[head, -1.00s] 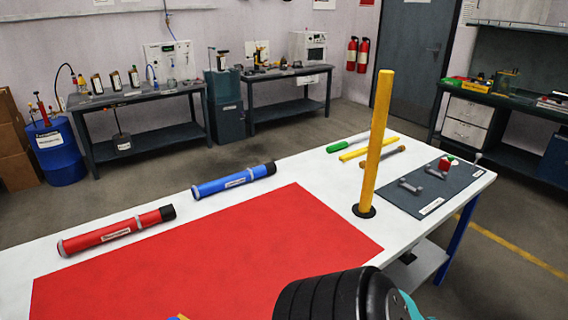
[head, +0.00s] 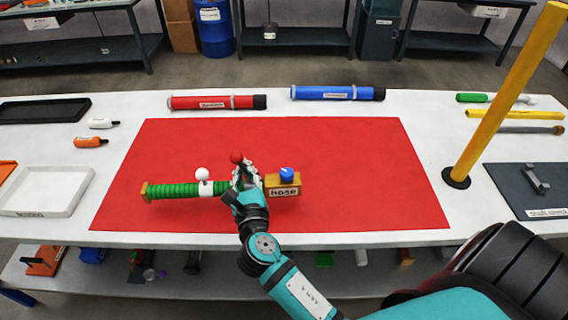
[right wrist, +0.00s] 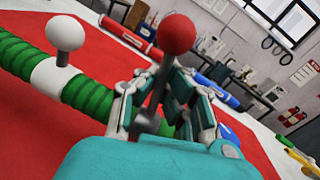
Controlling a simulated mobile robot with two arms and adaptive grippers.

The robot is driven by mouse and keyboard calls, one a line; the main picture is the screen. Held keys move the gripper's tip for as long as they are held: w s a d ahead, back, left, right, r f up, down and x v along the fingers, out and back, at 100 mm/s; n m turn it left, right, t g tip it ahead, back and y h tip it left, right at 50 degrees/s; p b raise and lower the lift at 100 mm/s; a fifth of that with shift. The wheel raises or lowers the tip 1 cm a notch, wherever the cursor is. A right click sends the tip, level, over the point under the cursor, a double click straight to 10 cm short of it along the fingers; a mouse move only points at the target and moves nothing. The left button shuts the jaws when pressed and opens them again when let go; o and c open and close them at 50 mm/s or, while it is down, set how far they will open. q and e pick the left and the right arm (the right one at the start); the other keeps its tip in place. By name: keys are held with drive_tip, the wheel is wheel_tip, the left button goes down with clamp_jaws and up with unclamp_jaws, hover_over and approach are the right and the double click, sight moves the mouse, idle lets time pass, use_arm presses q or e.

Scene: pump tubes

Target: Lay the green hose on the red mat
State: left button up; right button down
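The green hose (head: 178,191) is ribbed, with tan ends, a white-knobbed collar, a red ball knob (head: 237,157) on a stem and a blue knob on its labelled right end. It lies level across the picture over the red mat (head: 340,165); whether it touches the mat is not clear. My right gripper (head: 246,180) is at the hose's middle, its fingers closed in around the red knob's stem. The right wrist view shows the fingers (right wrist: 163,85) on both sides of that stem, with the green ribs (right wrist: 25,60) to the left. My left gripper is out of view.
A red tube (head: 215,102) and a blue tube (head: 335,92) lie behind the mat. A yellow post (head: 500,100) stands upright to its right. A white tray (head: 45,191) and small bottles lie left. Bare mat surrounds the hose.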

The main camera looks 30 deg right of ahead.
sight(300, 189)
drive_tip(key=d+f, duration=0.1)
drive_tip(key=d, duration=0.3)
drive_tip(key=d+f, duration=0.2)
drive_tip(key=d, duration=0.2)
drive_tip(key=s+d+f, duration=0.1)
drive_tip(key=d, duration=0.4)
drive_tip(key=shift+s+f+b, duration=0.1)
drive_tip(key=shift+f+b, duration=0.25)
drive_tip(key=shift+b, duration=0.05)
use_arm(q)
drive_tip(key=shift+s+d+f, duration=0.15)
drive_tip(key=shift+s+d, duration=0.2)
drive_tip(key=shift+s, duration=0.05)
use_arm(e)
drive_tip(key=shift+r, duration=0.1)
drive_tip(key=c, duration=2.1)
unclamp_jaws()
drive_tip(key=o, duration=0.6)
drive_tip(key=shift+s, duration=0.1)
drive_tip(key=b+v, duration=0.2)
drive_tip(key=v, duration=0.9)
drive_tip(key=shift+s+b, duration=0.1)
drive_tip(key=shift+b, duration=0.25)
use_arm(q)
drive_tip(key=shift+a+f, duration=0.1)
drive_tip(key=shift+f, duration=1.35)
use_arm(e)
drive_tip(key=shift+s+a, duration=0.15)
drive_tip(key=shift+s, duration=0.2)
